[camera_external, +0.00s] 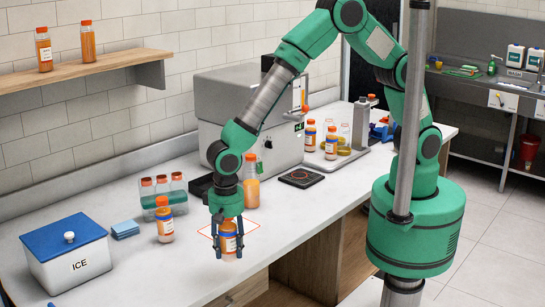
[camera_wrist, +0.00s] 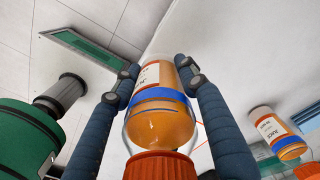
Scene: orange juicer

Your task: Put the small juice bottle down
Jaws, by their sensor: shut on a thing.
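A small juice bottle (camera_external: 229,240) with orange juice, a white label and a blue band is between the fingers of my gripper (camera_external: 227,236). In the wrist view the bottle (camera_wrist: 160,115) has its orange cap toward the camera, with a dark finger on each side. My gripper (camera_wrist: 160,85) is shut on it. A red outlined square (camera_external: 206,232) is on the white counter behind and around the bottle. I cannot tell whether the bottle's base touches the counter.
Another small bottle (camera_external: 164,222) stands to the left, also in the wrist view (camera_wrist: 280,138). Near it are a rack (camera_external: 150,203) of bottles, blue cloths (camera_external: 125,229) and an ice box (camera_external: 70,265). A taller bottle (camera_external: 251,185) and a grey machine (camera_external: 215,100) stand behind.

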